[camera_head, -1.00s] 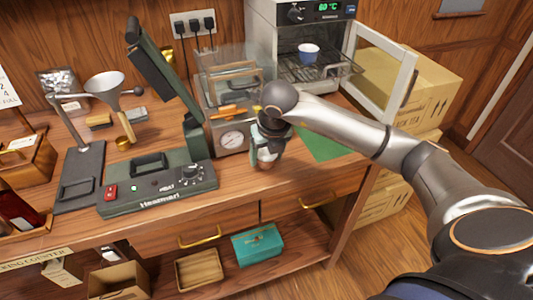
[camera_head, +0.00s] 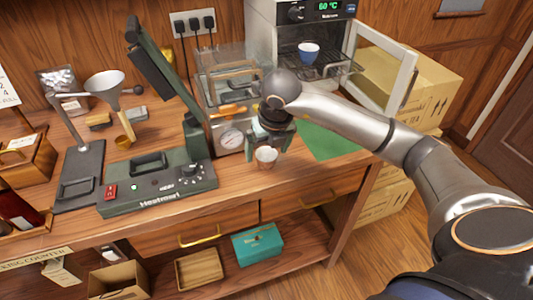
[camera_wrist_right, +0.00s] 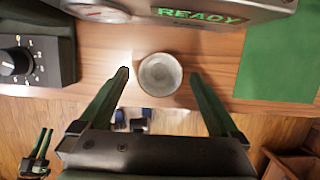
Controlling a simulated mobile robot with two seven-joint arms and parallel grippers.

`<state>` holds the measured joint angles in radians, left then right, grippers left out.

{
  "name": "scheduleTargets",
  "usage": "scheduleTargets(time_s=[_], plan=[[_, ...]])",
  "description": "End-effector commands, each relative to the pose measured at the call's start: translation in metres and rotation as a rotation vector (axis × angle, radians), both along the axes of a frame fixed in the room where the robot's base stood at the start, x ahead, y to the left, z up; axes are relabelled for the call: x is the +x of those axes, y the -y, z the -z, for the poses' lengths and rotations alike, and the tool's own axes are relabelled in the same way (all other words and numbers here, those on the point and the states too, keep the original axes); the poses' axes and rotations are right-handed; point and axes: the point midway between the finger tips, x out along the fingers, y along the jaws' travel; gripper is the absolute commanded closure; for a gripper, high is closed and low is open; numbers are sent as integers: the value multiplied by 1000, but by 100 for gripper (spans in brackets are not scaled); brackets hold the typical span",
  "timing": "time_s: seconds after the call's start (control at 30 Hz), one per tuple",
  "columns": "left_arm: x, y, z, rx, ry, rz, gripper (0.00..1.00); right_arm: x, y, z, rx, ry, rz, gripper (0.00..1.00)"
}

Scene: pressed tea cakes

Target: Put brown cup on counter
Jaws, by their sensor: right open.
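A small cup (camera_head: 266,157), pale inside and brownish outside, stands upright near the front edge of the wooden counter (camera_head: 232,180). In the right wrist view the cup (camera_wrist_right: 160,73) shows from above, with its pale inside visible and its outer wall mostly hidden. My right gripper (camera_head: 268,150) is open. Its green fingers (camera_wrist_right: 162,75) stand wide apart on either side of the cup, with clear gaps to it. What looks like my left gripper (camera_wrist_right: 42,138) shows small at lower left in the right wrist view, away from the cup.
A blue cup (camera_head: 308,52) sits in the open oven (camera_head: 262,30) behind. A steamer box with a gauge (camera_head: 230,137) is behind the brown cup. A green press (camera_head: 158,185) stands left, a green mat (camera_head: 325,140) right. The counter's front edge is close.

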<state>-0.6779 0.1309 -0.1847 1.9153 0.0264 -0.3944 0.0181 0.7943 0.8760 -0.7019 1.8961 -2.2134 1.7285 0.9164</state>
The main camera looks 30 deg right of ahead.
Motion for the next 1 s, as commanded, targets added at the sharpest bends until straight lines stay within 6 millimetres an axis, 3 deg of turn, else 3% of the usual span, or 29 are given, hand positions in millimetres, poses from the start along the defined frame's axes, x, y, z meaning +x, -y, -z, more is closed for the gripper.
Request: scheduleTargets(time_s=[0.2,0.43,0.9,1.0], plan=[[0,0,2,0,0,0,78,-13,-3,-49,0,7,-2,2],[0,0,2,1,0,-1,78,-24,-6,-84,0,3,-1,2],[0,0,2,1,-1,-1,78,-28,-7,-93,2,-2,-3,2],[0,0,2,1,-1,-1,78,-30,-20,-84,45,-20,-44,2]])
